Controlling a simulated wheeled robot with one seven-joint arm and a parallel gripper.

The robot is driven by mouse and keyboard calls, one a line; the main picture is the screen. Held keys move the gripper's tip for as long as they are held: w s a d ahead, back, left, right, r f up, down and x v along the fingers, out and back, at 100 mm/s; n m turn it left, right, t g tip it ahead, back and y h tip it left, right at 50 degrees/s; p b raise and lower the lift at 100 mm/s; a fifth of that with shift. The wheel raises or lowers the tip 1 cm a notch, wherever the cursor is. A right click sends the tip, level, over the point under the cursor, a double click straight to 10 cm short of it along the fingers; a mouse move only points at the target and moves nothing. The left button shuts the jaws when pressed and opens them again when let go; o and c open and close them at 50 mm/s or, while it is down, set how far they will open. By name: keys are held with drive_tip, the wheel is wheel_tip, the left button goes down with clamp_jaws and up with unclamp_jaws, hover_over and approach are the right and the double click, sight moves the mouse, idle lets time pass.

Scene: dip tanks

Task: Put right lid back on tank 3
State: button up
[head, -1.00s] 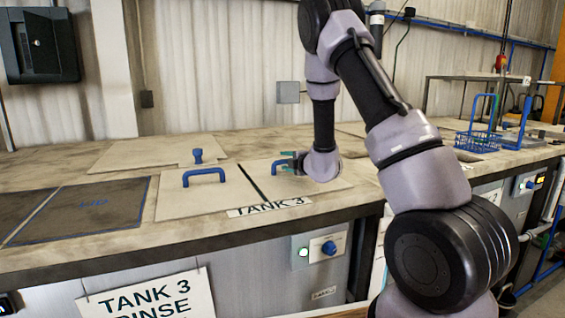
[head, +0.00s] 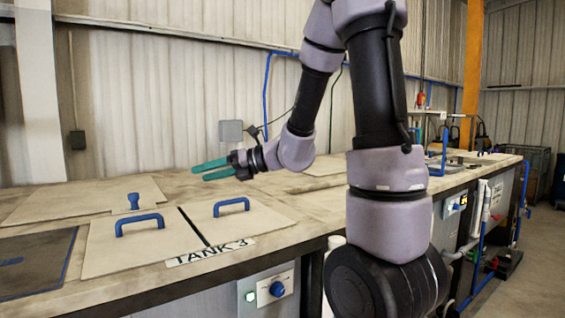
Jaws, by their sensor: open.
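The right lid (head: 246,223) lies flat over tank 3, a pale panel with a blue bar handle (head: 231,206). A narrow dark gap separates it from the left lid (head: 130,246), which also has a blue handle (head: 140,223). The TANK 3 label (head: 210,252) is on the counter in front of both lids. My gripper (head: 199,170) is open and empty, its teal fingers pointing left. It is in the air above and behind the right lid's handle and does not touch it.
A pale panel with a blue knob (head: 134,201) lies behind the left lid. A dark cover (head: 30,265) is at the far left. A control panel with a blue dial (head: 277,289) is on the counter's front. A blue rack stands farther right on the counter.

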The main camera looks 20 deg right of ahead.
drive_tip(key=s+r+n+g+h, duration=0.1)
drive_tip(key=s+r+n+g, duration=0.2)
drive_tip(key=s+n, duration=0.65)
drive_tip(key=s+d+r+n+t+h, duration=0.1)
drive_tip(key=s+d+n+h, duration=0.3)
drive_tip(key=d+n, duration=0.3)
drive_tip(key=s+d+r+n+t+h, duration=0.1)
drive_tip(key=s+d+n+h, duration=0.3)
drive_tip(key=n, duration=0.6)
drive_tip(key=d+h, duration=0.2)
drive_tip(key=d, duration=0.1)
drive_tip(key=shift+s+r+t, duration=0.25)
drive_tip(key=shift+s+t, duration=0.05)
drive_tip(key=shift+s, duration=0.1)
